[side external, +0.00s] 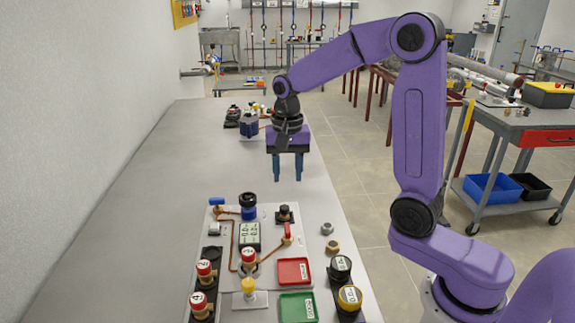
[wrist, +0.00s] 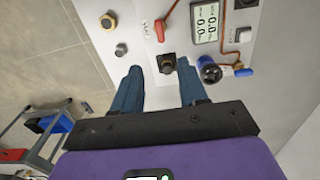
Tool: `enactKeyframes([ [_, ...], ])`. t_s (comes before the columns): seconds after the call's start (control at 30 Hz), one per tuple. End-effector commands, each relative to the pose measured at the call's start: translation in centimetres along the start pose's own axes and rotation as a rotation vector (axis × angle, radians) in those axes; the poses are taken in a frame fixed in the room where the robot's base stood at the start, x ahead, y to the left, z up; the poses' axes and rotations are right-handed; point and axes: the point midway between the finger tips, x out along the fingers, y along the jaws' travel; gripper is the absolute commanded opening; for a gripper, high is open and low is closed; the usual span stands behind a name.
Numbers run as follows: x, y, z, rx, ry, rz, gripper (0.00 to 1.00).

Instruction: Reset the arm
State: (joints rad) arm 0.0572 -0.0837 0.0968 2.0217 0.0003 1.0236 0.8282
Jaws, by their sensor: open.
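My gripper (side external: 287,168) hangs from my purple arm above the grey table, beyond the far edge of the exchanger panel. Its two blue fingers point down and stand apart, with nothing between them that I can see held. The panel (side external: 225,285) carries a digital display (side external: 250,235), a copper pipe and red-capped valves.
A red tray (side external: 293,271) and a green tray (side external: 298,307) sit at the panel's right. Two loose nuts (side external: 327,228) (side external: 333,246) lie near the table's right edge. A blue-and-black part (side external: 249,125) stands farther back. The table's left side is clear.

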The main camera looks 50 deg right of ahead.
Motion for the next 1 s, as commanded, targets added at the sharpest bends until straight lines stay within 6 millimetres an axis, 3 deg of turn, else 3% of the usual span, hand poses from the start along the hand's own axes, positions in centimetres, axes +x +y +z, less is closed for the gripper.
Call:
enactKeyframes([
  [0.2, -1.4, 0.0, 0.0, 0.0, 0.0, 0.0, 0.43],
  [0.6, -1.4, 0.0, 0.3, -0.023, 0.0, 0.0, 0.43],
  [0.77, -1.2, -0.2, 2.0, -0.157, 0.002, -0.002, 0.43],
  [1.0, -0.9, 0.4, 6.2, -0.468, 0.005, -0.006, 0.43],
])
